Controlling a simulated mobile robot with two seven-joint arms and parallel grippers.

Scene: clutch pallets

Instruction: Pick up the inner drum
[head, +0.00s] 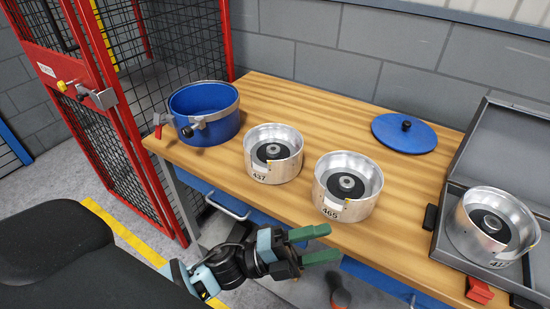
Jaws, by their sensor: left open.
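Three silver drums with dark hubs are in the head view. One marked 437 (273,166) stands mid-table. One that seems to read 465 (345,206) stands nearer the front edge. A third (481,243) sits tilted in the open grey case (440,228) at the right; its label is hard to read. I cannot tell which is the inner drum. My left gripper (330,243), with green fingers, is open and empty in front of the table edge, apart from the drums and nearest the 465 one. My right gripper is not in view.
A blue pot (210,130) with a clamp band stands at the table's left end. A blue lid (404,139) with a black knob lies at the back right. The wooden table (300,105) is clear behind the drums. A red-framed mesh fence (130,140) stands left.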

